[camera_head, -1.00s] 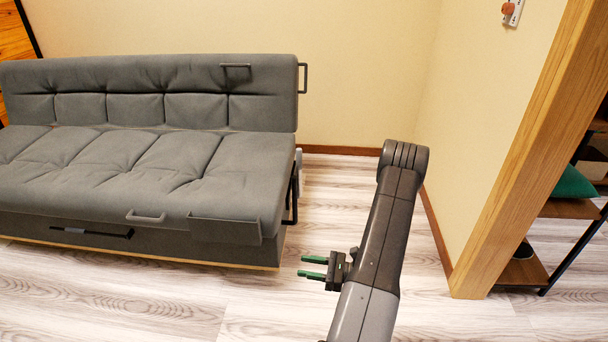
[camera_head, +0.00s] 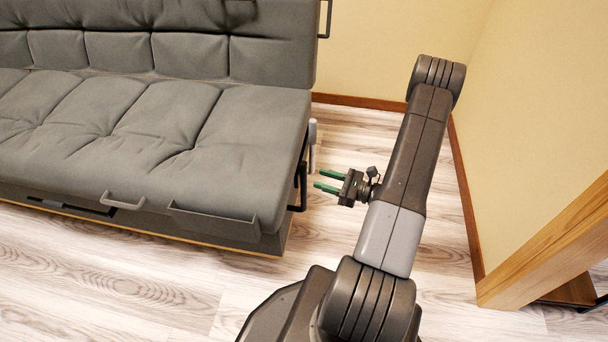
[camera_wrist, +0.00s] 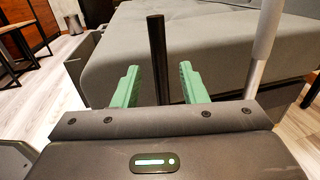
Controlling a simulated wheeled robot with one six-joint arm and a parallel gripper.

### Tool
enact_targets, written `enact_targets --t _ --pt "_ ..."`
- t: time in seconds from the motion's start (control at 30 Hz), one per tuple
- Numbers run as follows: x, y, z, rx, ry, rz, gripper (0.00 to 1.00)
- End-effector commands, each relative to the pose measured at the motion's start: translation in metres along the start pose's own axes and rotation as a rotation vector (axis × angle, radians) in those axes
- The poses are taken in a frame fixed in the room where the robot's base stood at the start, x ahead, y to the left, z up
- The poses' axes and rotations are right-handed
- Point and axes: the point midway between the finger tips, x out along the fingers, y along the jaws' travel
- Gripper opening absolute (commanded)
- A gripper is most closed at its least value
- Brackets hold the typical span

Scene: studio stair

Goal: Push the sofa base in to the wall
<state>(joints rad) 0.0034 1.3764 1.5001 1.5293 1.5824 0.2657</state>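The grey sofa (camera_head: 170,140) fills the left of the head view, with its tufted seat and upright backrest. Its base (camera_head: 265,244) shows as a dark front with a wooden lower edge. A handle (camera_head: 122,200) sits on the seat's front edge, and a dark bracket (camera_head: 301,187) is on its right end. My gripper (camera_head: 323,181) is to the right of the sofa's end, its green fingers apart and pointing left at the sofa. In the wrist view the green fingers (camera_wrist: 158,85) are parted, and a dark upright bar (camera_wrist: 157,60) shows between them, with the seat beyond.
A light grey post (camera_head: 312,145) stands by the sofa's right end; it is also at right in the wrist view (camera_wrist: 264,45). Yellow walls (camera_head: 400,40) close the back and right. A wooden post (camera_head: 545,250) is at lower right. Floor is clear in front of the sofa.

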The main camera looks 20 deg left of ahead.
Motion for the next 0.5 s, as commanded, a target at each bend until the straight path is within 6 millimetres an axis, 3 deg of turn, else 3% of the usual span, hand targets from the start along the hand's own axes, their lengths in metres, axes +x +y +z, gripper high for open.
enact_targets --t 0.2,0.5 --pt "0.042 0.001 -0.001 -0.002 0.001 0.004 0.39" --pt "0.070 0.000 0.000 -0.001 0.001 0.000 0.39"
